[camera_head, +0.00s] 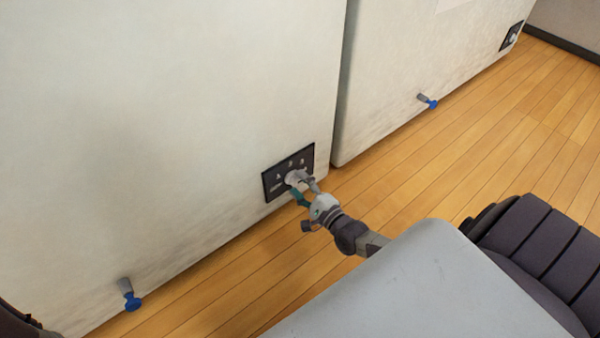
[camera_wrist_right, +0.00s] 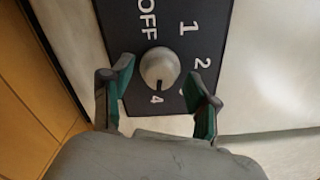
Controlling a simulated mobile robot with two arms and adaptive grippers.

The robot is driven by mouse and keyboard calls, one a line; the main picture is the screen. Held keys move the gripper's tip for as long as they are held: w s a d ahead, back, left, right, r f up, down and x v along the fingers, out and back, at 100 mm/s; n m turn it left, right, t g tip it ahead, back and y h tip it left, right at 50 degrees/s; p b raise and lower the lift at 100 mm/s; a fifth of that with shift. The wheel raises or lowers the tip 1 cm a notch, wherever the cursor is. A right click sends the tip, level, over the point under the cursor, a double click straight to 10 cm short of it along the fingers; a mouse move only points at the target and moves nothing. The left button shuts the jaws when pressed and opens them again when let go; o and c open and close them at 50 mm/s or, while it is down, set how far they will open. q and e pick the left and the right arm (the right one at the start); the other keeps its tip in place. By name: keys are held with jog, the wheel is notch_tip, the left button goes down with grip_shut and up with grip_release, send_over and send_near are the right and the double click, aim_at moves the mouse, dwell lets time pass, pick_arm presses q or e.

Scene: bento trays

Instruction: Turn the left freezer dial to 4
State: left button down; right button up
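The left freezer (camera_head: 170,130) fills the left of the head view, with a black dial panel (camera_head: 270,184) low near its right edge. In the wrist view the panel (camera_wrist_right: 190,20) shows OFF, 1, 2 and 4; the 3 is hidden behind a finger. The round pale knob (camera_wrist_right: 159,64) has a dark mark at its edge, pointing at the 4. My right gripper (camera_wrist_right: 160,88) is open, its fingers on either side of the knob with gaps between. In the head view my right gripper (camera_head: 304,189) is at the panel. My left gripper is not in view.
A second freezer (camera_head: 410,60) stands to the right, with its own dial panel (camera_head: 511,37). Blue-tipped pegs stick out low on both freezers, one on the left freezer (camera_head: 130,296) and one on the right (camera_head: 429,101). The wooden floor (camera_head: 440,170) in front is clear.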

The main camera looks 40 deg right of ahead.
jog(key=s, duration=1.2)
jog(key=shift+d, duration=0.45)
